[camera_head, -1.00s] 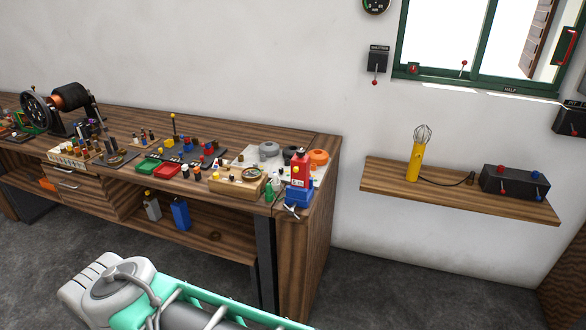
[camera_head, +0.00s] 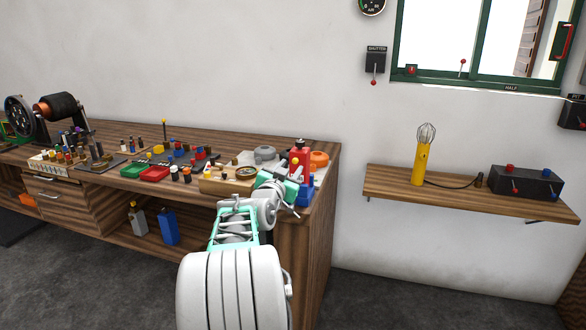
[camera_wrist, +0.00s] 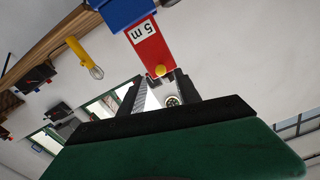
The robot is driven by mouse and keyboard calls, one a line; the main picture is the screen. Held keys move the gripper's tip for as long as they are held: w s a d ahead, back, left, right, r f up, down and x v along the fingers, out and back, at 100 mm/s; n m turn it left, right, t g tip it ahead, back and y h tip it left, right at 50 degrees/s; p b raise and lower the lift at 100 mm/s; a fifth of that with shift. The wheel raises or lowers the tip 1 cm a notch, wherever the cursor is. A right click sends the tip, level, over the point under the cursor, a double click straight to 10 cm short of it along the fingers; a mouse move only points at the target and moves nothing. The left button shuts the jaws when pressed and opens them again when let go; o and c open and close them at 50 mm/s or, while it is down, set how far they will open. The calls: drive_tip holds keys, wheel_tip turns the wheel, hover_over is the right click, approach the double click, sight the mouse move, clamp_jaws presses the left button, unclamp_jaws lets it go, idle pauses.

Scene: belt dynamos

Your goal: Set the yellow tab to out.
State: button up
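The yellow tab (camera_wrist: 160,70) is a small round knob at the end of a red block marked "5 m" (camera_wrist: 151,43) in the wrist view. The red block joins a blue block (camera_wrist: 122,12). In the head view my arm hides part of the blue block.
The wooden bench (camera_head: 110,215) carries red and green trays, small knobs and a dynamo (camera_head: 58,106) at left. An orange round part (camera_head: 319,160) sits close behind the red block.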

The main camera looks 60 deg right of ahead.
sight(295, 162)
drive_tip(key=d, duration=0.4)
drive_tip(key=shift+w, duration=0.3)
drive_tip(key=shift+a, duration=0.1)
clamp_jaws()
idle(1.0)
